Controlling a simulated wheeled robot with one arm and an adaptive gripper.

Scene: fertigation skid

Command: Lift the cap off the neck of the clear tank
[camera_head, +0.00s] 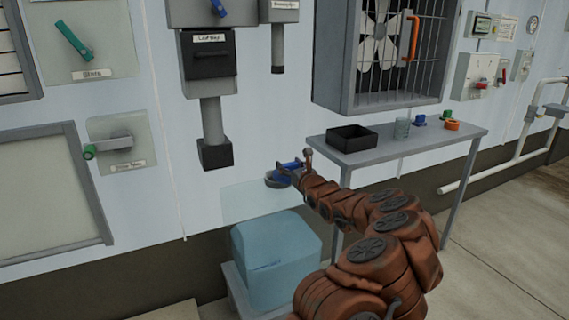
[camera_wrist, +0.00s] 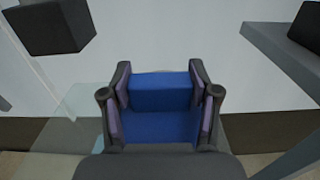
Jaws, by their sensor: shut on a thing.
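The clear tank (camera_head: 275,262) is a pale blue see-through box low by the wall in the head view. In the wrist view, my gripper (camera_wrist: 160,78) has a finger on each side of the cap's blue grip (camera_wrist: 160,95). I cannot make out the tank's neck in either view.
A grey pipe with a black end (camera_head: 213,152) hangs on the wall to the left. A clear panel (camera_head: 245,203) is behind the tank.

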